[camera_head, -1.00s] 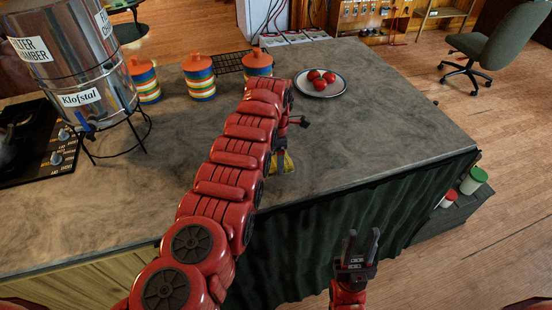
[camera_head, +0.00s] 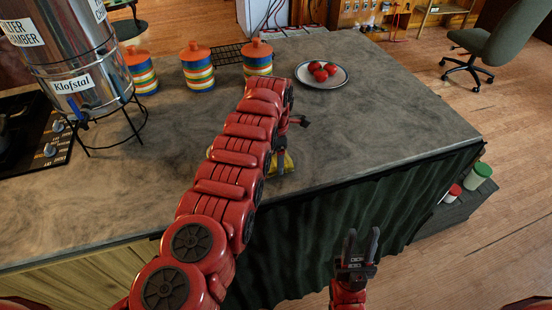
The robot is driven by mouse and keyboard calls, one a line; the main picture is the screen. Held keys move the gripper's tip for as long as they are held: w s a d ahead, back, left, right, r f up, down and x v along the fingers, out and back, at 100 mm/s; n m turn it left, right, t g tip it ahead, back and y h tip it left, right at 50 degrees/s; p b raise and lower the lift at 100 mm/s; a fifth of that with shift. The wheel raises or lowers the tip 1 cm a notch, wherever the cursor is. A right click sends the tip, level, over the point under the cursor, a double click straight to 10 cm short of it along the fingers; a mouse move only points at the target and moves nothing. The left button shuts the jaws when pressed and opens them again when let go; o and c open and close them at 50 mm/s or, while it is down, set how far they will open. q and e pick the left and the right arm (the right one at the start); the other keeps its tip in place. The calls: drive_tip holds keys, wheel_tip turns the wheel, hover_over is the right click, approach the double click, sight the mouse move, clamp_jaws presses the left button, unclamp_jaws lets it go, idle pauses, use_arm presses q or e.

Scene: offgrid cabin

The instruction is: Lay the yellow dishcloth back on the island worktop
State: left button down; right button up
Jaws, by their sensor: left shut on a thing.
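The yellow dishcloth (camera_head: 288,166) shows as a small patch at the front edge of the island worktop (camera_head: 385,140). Most of it is hidden behind my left arm. My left gripper (camera_head: 281,158) is shut on the dishcloth, pointing down at the worktop's edge. I cannot tell whether the cloth rests on the top or hangs just above it. My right gripper (camera_head: 360,246) is open and empty, in front of the island's dark green curtain (camera_head: 300,240), below the worktop.
A plate of tomatoes (camera_head: 322,84) stands on the worktop beyond my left arm. Striped jars with orange lids (camera_head: 198,72) and a metal water filter (camera_head: 70,50) on a stand are at the back left. The worktop's right part is clear.

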use_arm(q)
drive_tip(key=shift+f, duration=0.2)
idle(0.4)
unclamp_jaws()
wheel_tip(320, 180, up, 18)
drive_tip(key=p, duration=0.4)
drive_tip(key=shift+f+p, duration=0.25)
drive_tip(key=shift+p, duration=0.05)
drive_tip(key=shift+f, duration=0.1)
